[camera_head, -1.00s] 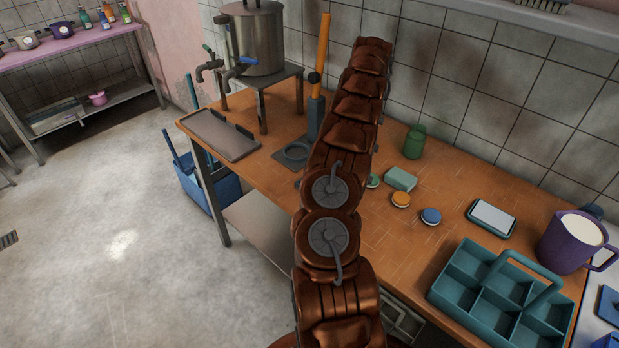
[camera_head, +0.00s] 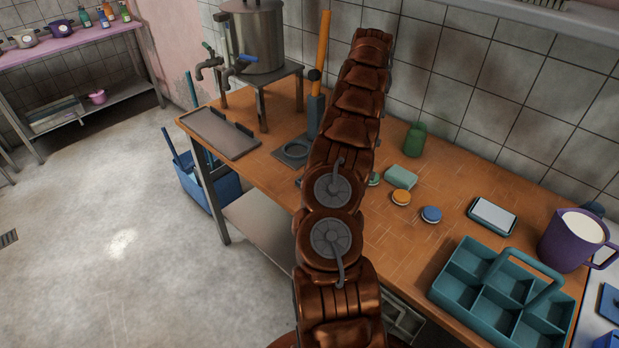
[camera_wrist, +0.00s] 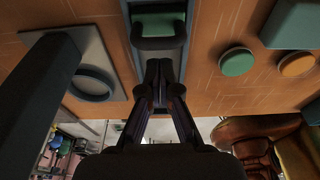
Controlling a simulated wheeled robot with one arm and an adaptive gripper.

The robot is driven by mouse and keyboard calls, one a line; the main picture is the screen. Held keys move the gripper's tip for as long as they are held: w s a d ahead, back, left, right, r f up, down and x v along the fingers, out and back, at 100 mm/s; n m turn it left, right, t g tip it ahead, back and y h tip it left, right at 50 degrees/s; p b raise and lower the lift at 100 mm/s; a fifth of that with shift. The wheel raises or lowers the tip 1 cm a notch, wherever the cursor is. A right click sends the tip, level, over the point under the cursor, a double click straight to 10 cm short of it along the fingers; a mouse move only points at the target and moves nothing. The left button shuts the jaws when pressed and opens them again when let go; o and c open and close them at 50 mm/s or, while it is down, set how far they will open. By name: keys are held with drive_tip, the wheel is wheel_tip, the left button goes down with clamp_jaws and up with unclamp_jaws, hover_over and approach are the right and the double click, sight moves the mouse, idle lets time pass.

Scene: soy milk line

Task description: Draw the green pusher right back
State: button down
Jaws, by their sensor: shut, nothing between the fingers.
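In the wrist view the green pusher (camera_wrist: 160,21) shows at the top middle, in a grey track (camera_wrist: 133,40). A dark loop-shaped handle (camera_wrist: 158,43) is at its near end. My gripper (camera_wrist: 158,66) is shut and empty, its fingertips just below the handle in the picture. I cannot tell whether they touch it. In the head view my arm hides the pusher and the gripper.
A grey plate with a ring (camera_wrist: 92,84) and a dark post (camera_wrist: 38,90) stand left of the gripper. Green (camera_wrist: 236,62) and orange (camera_wrist: 297,64) discs lie to the right. A teal divided carrier (camera_head: 455,292) and a purple jug (camera_head: 562,243) are at the worktop's right.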

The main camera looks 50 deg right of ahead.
drive_tip(key=shift+a+r, duration=0.5)
drive_tip(key=shift+r, duration=0.35)
wheel_tip(320, 180, up, 6)
drive_tip(key=p, duration=0.3)
drive_tip(key=shift+p, duration=0.35)
